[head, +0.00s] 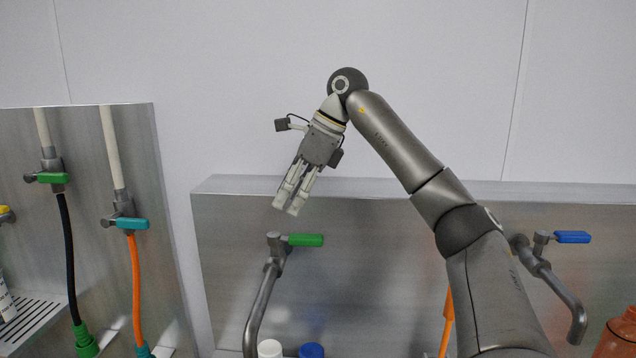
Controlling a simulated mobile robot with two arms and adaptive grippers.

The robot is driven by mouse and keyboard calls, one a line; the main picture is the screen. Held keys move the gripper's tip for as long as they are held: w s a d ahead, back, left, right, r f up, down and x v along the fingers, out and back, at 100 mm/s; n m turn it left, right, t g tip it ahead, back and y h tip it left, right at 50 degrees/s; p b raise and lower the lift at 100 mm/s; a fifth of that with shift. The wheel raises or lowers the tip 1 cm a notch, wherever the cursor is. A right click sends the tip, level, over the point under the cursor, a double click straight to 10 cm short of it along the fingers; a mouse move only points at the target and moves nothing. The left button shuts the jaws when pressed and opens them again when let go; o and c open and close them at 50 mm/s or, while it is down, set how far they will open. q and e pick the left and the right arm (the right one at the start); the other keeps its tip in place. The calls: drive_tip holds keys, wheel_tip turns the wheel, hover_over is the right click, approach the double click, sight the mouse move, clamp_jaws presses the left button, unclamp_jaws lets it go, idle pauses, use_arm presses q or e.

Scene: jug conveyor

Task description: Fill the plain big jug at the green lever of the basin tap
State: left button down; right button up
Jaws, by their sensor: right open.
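The basin tap with the green lever (305,240) is on the steel back panel at lower centre. Its grey spout (261,308) curves down to the left. My right gripper (287,209) is open and empty, pointing down, above the green lever and a little left of it in the picture. It appears apart from the lever. A white cap (269,348) and a blue cap (311,350) show at the bottom edge, just right of the spout; what is below them is out of frame. I cannot tell which, if either, is the plain big jug. My left gripper is out of view.
A second tap with a blue lever (573,237) is on the right, with a brown-orange container (617,336) below. On the left panel are hose valves with green (52,178) and teal (132,224) levers. The wall above is clear.

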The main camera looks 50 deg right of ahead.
drive_tip(key=h, duration=0.1)
approach(296, 235)
drive_tip(key=r, duration=0.2)
drive_tip(key=f, duration=0.1)
drive_tip(key=f+b, duration=0.2)
drive_tip(key=shift+w+a+m+g, duration=0.15)
drive_tip(key=shift+w+m+g, duration=0.15)
drive_tip(key=shift+w+g, duration=0.1)
drive_tip(key=p+x, duration=0.1)
drive_tip(key=x, duration=0.6)
drive_tip(key=shift+w+f, duration=0.2)
drive_tip(key=shift+f, duration=0.05)
drive_tip(key=shift+c, duration=0.3)
clamp_jaws()
